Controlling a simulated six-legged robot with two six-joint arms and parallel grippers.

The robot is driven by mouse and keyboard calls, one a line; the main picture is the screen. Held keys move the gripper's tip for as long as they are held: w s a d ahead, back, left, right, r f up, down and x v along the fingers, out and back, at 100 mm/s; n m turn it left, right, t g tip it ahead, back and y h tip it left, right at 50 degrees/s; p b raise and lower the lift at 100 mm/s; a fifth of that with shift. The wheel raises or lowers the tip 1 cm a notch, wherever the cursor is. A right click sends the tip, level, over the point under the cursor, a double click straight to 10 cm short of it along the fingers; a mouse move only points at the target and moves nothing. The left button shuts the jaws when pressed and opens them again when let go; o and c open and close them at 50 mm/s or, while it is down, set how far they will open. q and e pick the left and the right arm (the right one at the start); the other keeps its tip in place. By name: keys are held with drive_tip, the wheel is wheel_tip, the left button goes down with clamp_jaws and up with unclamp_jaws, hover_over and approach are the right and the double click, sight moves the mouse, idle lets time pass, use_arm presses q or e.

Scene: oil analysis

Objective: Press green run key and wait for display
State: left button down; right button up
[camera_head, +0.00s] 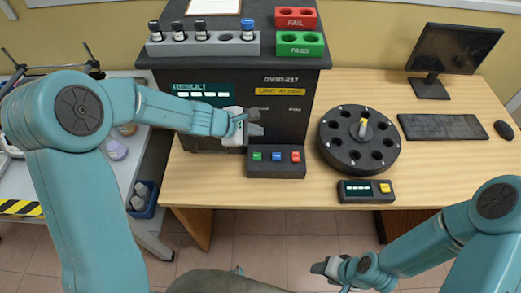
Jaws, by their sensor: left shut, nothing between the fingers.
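The black analyser (285,95) stands on the wooden table with a lit RESULT display (200,91) on its upper left front, partly covered by my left arm. Its low key panel (276,171) sticks out in front and carries a green key (257,156), a blue key and a red key. My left gripper (258,122) is shut and empty, in front of the analyser and above the green key in the picture, apart from it. My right gripper (325,268) is low in front of the table, far from the keys; its fingers are too small to tell.
A grey rack (200,48) with capped vials and red FAIL and green PASS blocks (300,45) stand on the analyser. A round black carousel (360,155) and a small display box (366,192) sit to the right. A monitor (452,55), keyboard and mouse lie further right.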

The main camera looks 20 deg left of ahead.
use_arm(q)
drive_tip(key=b, duration=0.7)
hover_over(255, 157)
wheel_tip(255, 157, down, 8)
drive_tip(key=shift+s+r, duration=0.1)
drive_tip(key=shift+s, duration=0.05)
drive_tip(key=shift+f+b, duration=0.5)
drive_tip(key=shift+b, duration=0.15)
drive_tip(key=shift+r, duration=0.1)
idle(1.2)
drive_tip(key=shift+f+b, duration=0.45)
drive_tip(key=shift+b, duration=0.05)
